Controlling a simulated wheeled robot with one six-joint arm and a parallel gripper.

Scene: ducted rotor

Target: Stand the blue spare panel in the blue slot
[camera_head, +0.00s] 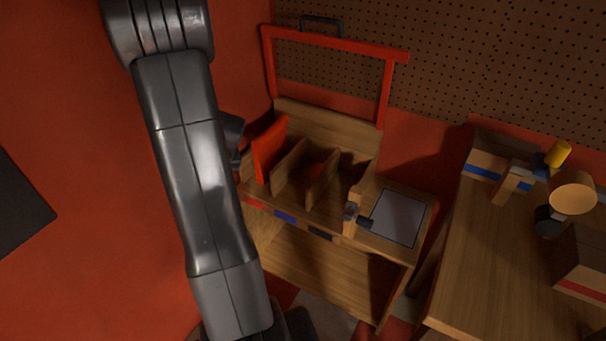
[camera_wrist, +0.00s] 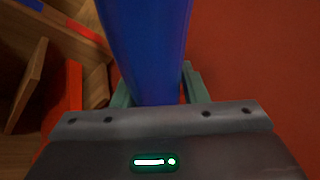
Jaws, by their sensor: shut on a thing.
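My gripper (camera_wrist: 156,90) is shut on the blue spare panel (camera_wrist: 147,45), which stretches away from the fingers in the wrist view. In the head view the panel cannot be made out; my arm covers most of the gripper. The wooden rack (camera_head: 327,106) stands at the middle of the head view. Its front edge carries a red, a blue (camera_head: 286,217) and a black label. The slot behind the blue label, between wooden dividers (camera_head: 290,170), looks empty. The panel is apart from this slot, to the left of the rack.
A red panel (camera_head: 268,150) stands in the rack's left slot, close to my gripper; it also shows in the wrist view (camera_wrist: 75,85). A red frame (camera_head: 335,42) rises behind the rack. A grey plate (camera_head: 397,217) lies to its right. A wooden table (camera_head: 500,270) stands farther right.

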